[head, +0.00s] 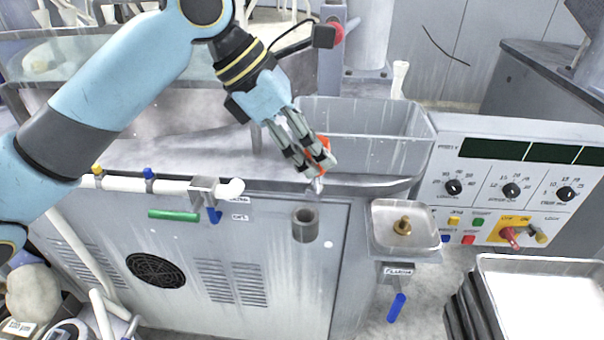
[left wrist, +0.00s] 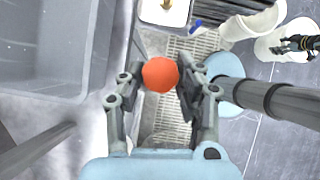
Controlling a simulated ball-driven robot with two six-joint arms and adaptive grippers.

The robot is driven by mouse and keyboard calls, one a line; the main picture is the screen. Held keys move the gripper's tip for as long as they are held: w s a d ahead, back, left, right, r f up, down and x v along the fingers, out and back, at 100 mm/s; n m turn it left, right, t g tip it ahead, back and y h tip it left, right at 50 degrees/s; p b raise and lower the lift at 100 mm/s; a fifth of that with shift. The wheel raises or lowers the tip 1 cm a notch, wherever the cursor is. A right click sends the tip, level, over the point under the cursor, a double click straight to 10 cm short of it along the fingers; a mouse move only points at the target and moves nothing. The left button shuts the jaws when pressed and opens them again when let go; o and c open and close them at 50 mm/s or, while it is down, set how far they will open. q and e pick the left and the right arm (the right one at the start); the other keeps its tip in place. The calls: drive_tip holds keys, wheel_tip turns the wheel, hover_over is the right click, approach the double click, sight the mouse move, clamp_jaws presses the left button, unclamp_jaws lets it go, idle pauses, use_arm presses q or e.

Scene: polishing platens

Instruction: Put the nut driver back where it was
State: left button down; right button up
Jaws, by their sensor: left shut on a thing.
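The nut driver (head: 325,160) has an orange handle, and its metal tip points down in the head view. My left gripper (head: 317,168) is shut on it, in front of the grey basin's near corner. In the left wrist view the round orange end of the nut driver (left wrist: 160,74) sits between the fingers of my left gripper (left wrist: 160,80). A grey open-topped tubular holder (head: 305,226) is on the cabinet front, below the tip and apart from it. A dark jointed part, seemingly my right gripper (left wrist: 298,44), shows small at the left wrist view's right edge; its fingers are unclear.
The grey basin (head: 375,128) stands behind the gripper. A small metal tray (head: 385,240) holding a brass piece (head: 403,225) is to the right. A control panel (head: 515,190) is farther right. A green handle (head: 174,215) and a pipe (head: 140,184) run along the cabinet front.

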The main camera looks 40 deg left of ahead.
use_arm(q)
wheel_tip(320, 180, down, 6)
drive_tip(key=w+a, duration=0.1)
drive_tip(key=a, duration=0.1)
drive_tip(key=shift+w+a+b, duration=0.2)
drive_tip(key=shift+a+b, duration=0.1)
drive_tip(key=shift+a, duration=0.1)
drive_tip(key=shift+f+p, duration=0.55)
drive_tip(key=c, duration=0.9)
unclamp_jaws()
